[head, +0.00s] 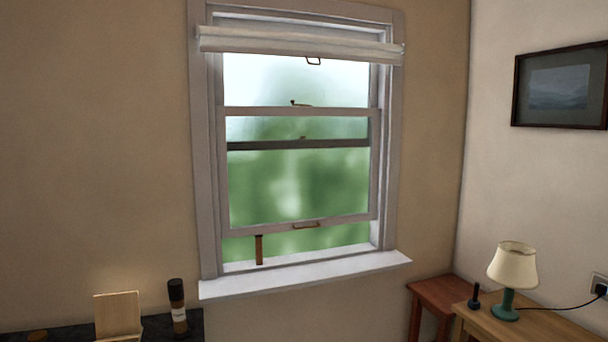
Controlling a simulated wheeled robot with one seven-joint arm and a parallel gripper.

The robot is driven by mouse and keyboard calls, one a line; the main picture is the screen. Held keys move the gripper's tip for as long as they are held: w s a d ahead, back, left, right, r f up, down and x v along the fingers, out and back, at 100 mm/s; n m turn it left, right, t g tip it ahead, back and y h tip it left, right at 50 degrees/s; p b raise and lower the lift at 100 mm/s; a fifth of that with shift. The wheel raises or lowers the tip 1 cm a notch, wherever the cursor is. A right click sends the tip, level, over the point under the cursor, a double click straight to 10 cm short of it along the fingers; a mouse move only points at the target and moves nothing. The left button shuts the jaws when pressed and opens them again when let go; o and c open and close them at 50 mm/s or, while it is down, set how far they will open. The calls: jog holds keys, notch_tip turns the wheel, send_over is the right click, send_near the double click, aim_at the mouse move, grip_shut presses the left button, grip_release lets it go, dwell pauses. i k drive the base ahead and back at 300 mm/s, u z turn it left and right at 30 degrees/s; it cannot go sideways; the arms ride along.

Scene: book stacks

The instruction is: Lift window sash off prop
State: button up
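The window's lower sash (300,221) is raised a little above the sill (305,274), with a gap under its bottom rail. A small brass-coloured pull (306,226) sits on that rail. A brown upright prop (259,250) stands in the gap near the left side, its foot at the sill and its top at the underside of the sash. I cannot tell how firmly they touch. My gripper is not in view.
A dark worktop (62,330) at lower left carries a wooden stand (118,314) and a dark-topped bottle (177,306). At lower right are a reddish stool (437,291) and a wooden table (545,322) with a green lamp (505,304). A blind (300,46) is rolled up above.

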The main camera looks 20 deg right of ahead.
aim_at(227, 231)
jog(key=z, duration=0.55)
jog(key=k, duration=1.3)
jog(key=z, duration=0.8)
jog(key=i, duration=2.15)
jog(key=u, duration=0.55)
jog(key=i, duration=1.3)
jog(key=u, duration=1.7)
jog(key=i, duration=0.85)
jog(key=u, duration=0.7)
